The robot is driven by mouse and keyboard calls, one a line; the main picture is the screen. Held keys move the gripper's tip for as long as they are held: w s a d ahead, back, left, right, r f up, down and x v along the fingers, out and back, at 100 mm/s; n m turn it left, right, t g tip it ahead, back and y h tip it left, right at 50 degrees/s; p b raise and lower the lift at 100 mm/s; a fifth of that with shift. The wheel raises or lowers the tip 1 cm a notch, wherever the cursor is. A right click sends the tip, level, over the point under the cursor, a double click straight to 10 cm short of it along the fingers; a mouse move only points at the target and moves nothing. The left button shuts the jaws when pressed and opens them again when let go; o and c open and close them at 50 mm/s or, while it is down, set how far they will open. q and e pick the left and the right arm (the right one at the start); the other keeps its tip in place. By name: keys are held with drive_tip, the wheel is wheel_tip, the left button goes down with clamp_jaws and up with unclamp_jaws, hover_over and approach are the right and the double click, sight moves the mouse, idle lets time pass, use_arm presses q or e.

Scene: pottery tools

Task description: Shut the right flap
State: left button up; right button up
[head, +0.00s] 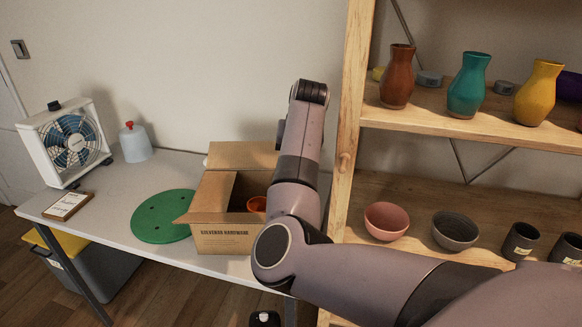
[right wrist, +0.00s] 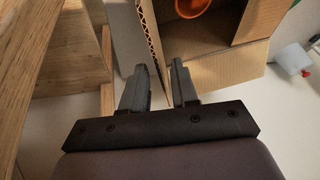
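The open cardboard box (head: 225,238) stands on the table, with its back flap (head: 243,155) raised and its left flap (head: 196,204) spread outward. My right arm hides its right side in the head view. In the right wrist view, the right flap (right wrist: 152,32) stands up, its corrugated edge facing me. My right gripper (right wrist: 160,72) is open. The near end of that flap edge shows between its fingertips; I cannot tell whether they touch. An orange bowl (head: 257,204) sits inside the box and shows in the right wrist view (right wrist: 194,6). My left gripper is not in view.
The wooden shelf (head: 350,130) with vases and bowls stands close to the right of the box. A green disc (head: 163,216), a fan (head: 70,143), a red-capped bottle (head: 135,144) and a small framed item (head: 68,205) are on the table's left.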

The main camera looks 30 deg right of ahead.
drive_tip(key=shift+x, duration=2.2)
drive_tip(key=shift+c, duration=0.3)
clamp_jaws()
